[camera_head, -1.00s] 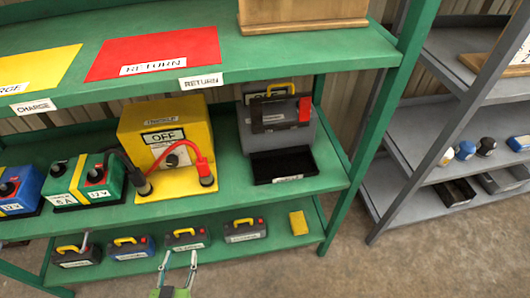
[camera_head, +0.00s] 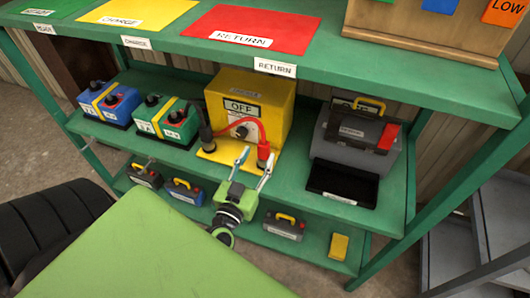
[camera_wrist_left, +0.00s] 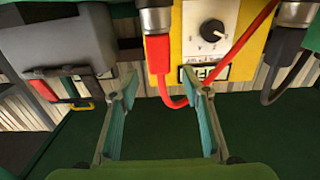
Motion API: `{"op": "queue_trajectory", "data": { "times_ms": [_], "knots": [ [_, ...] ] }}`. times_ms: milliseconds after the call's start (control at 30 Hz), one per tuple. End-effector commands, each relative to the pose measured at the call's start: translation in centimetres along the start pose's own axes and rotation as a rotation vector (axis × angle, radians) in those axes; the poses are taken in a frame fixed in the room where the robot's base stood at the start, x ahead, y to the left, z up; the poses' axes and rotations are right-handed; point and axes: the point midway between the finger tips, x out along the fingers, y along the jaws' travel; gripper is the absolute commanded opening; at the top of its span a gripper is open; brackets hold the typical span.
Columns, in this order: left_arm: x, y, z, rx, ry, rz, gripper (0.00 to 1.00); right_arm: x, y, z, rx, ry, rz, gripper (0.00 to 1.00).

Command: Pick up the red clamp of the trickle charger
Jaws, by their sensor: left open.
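The trickle charger is a yellow box (camera_head: 262,90) on the middle green shelf, with a dial and an OFF label. Its red clamp (camera_head: 264,151) stands upright on the charger's front ledge, joined to a red cable. A black clamp (camera_head: 206,136) stands at the ledge's left. My left gripper (camera_head: 256,160) is open in front of the red clamp, pointing at the charger. In the left wrist view, which is upside down, the red clamp (camera_wrist_left: 157,58) shows between and beyond the spread fingertips (camera_wrist_left: 162,84). I cannot tell the remaining distance. My right gripper is not in view.
A grey toolbox (camera_head: 358,135) and black tray (camera_head: 342,184) stand right of the charger. Green (camera_head: 167,118) and blue (camera_head: 109,101) batteries stand left. The upper shelf (camera_head: 330,60) overhangs the charger. More batteries (camera_head: 284,224) and a yellow block (camera_head: 339,246) sit on the bottom shelf.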

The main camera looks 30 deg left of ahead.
Motion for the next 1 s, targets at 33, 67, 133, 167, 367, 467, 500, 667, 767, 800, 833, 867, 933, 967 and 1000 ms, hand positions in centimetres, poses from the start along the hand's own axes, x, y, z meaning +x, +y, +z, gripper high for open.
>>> {"op": "queue_trajectory", "data": {
  "times_ms": [33, 67, 133, 167, 367, 467, 500, 667, 767, 800, 833, 867, 933, 967, 1000],
  "knots": [
    [0.3, 0.0, 0.0, -0.002, -0.001, 0.0, 0.43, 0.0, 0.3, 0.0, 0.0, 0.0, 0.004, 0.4],
    [0.5, 0.0, 0.0, -0.002, -0.001, 0.0, 0.43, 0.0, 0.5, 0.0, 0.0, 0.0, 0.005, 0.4],
    [1.0, 0.0, 0.1, -0.002, 0.0, 0.0, 0.43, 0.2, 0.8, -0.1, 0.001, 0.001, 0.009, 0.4],
    [1.3, 0.0, 0.1, -0.001, 0.001, -0.001, 0.43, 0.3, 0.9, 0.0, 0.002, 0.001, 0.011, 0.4],
    [4.3, 0.1, 0.2, -0.003, 0.002, -0.001, 0.43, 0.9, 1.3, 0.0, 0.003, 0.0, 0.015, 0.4],
    [5.3, 0.0, 0.3, -0.002, -0.001, 0.0, 0.43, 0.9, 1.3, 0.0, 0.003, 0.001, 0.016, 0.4],
    [5.5, 0.0, 0.3, -0.002, -0.001, 0.0, 0.43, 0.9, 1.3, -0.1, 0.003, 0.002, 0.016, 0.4],
    [5.7, 0.0, 0.3, -0.001, -0.001, 0.0, 0.43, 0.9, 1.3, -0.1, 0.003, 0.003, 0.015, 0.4],
    [5.7, 0.0, 0.3, -0.001, -0.001, 0.0, 0.4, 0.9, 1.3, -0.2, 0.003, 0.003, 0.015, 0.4],
    [5.7, 0.0, 0.3, -0.001, -0.001, 0.001, 0.3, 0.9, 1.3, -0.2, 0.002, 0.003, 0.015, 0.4],
    [5.7, 0.0, 0.3, -0.001, -0.001, 0.001, 0.22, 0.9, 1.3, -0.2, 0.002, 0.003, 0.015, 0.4],
    [5.7, 0.0, 0.3, -0.001, -0.001, 0.001, 0.14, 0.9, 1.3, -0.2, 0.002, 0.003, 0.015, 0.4],
    [5.7, 0.0, 0.3, -0.001, -0.001, 0.001, 0.0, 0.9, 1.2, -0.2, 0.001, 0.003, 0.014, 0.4],
    [5.7, 0.0, 0.3, -0.001, -0.001, 0.001, 0.0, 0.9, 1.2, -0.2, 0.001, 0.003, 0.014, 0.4],
    [5.7, 0.0, 0.3, -0.001, -0.001, 0.001, 0.0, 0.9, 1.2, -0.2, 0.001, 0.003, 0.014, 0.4]
  ]
}}
